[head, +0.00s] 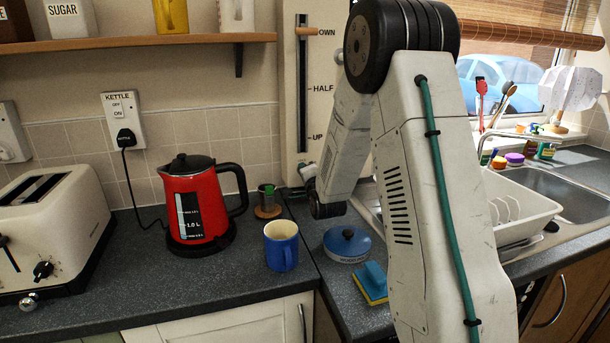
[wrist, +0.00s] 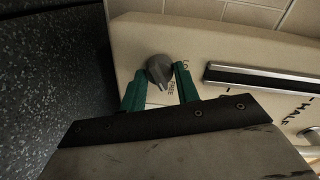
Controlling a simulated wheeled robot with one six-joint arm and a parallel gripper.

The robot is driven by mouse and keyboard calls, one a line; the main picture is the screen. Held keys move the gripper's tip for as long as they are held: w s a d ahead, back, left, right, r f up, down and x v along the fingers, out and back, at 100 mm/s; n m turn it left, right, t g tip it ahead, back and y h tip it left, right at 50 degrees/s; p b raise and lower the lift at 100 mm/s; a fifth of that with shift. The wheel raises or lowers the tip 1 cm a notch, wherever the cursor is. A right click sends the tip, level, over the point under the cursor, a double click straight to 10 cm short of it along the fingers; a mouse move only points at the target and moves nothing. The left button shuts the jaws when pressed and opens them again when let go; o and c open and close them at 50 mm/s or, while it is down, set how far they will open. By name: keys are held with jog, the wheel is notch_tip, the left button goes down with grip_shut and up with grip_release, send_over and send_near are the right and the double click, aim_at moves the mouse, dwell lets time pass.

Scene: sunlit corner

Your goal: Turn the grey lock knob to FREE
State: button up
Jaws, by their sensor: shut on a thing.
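The grey lock knob (wrist: 158,69) sits on the cream panel (wrist: 215,42) in the wrist view. Its ridge slants toward the lower right, close to the FREE lettering (wrist: 171,88); the exact setting is hard to read. Another label beginning "LO" is partly hidden behind a finger. My gripper (wrist: 157,74) has its teal fingers on either side of the knob, shut on it. In the head view, the panel (head: 341,62) stands against the wall, and my arm reaches its lower end. The knob cannot be made out there.
The panel has a slot (head: 302,85) with a handle at the top, beside DOWN. A red kettle (head: 193,205), a blue mug (head: 281,247), a blue lidded pot (head: 347,247) and a sponge (head: 372,283) stand on the counter. A dish rack (head: 522,222) is at right.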

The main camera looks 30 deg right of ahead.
jog(key=o, duration=1)
jog(key=shift+c, duration=0.2)
jog(key=v, duration=0.7)
jog(key=shift+s, duration=0.4)
jog(key=shift+a, duration=0.1)
